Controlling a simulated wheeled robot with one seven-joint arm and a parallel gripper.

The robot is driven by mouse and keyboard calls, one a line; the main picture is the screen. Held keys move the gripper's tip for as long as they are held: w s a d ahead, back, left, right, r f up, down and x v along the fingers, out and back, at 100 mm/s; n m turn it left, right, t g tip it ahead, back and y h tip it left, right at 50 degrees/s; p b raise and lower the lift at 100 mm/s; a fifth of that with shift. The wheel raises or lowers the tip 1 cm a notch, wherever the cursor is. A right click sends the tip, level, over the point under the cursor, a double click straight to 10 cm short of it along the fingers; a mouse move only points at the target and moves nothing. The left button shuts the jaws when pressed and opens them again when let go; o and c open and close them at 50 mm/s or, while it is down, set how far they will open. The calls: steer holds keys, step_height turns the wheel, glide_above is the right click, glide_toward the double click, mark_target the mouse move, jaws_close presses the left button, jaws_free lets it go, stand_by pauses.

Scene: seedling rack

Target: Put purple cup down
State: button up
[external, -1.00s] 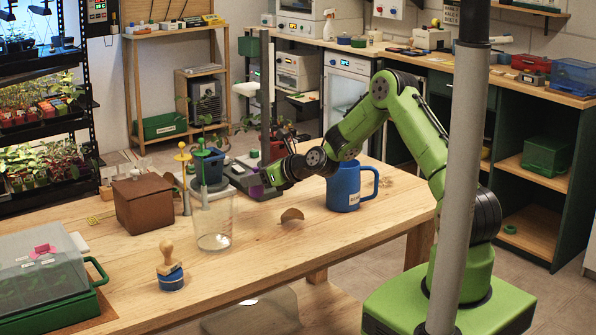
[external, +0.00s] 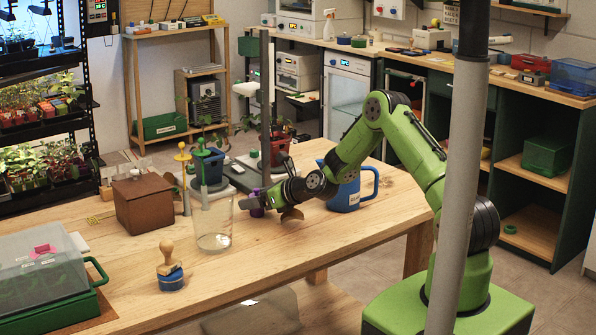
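The purple cup (external: 257,202) is a small shape at the end of my arm, mostly hidden by my gripper. My gripper (external: 262,201) is around it and appears shut on it, low over the wooden table (external: 270,257). It is right of the clear beaker (external: 213,228). The fingers are too small and dark to show clearly. I cannot tell whether the cup's base touches the table.
A brown half disc (external: 292,214) is just below my wrist. A brown box (external: 143,203) and a stamp (external: 168,268) stand left. The front table middle is clear.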

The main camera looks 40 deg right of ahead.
steer(key=shift+s+d+r, duration=0.15)
steer(key=shift+s+r, duration=0.1)
steer(key=p+v, duration=0.1)
steer(key=v, duration=1)
steer(key=shift+s, duration=0.2)
steer(key=s+a+r+n+g, duration=0.35)
steer(key=s+r+n, duration=0.55)
steer(key=n, duration=0.7)
steer(key=s+d+r+n+g+h, duration=0.1)
steer(key=s+d+r+n+h, duration=0.1)
steer(key=s+n, duration=0.5)
steer(key=s+d+r+n+g+h, duration=0.2)
steer(key=s+d+r+n, duration=0.3)
steer(key=s, duration=1.2)
steer(key=d+n+h, duration=0.1)
steer(key=n, duration=0.2)
step_height(320, 180, up, 7)
steer(key=p, duration=0.7)
steer(key=shift+r, duration=0.25)
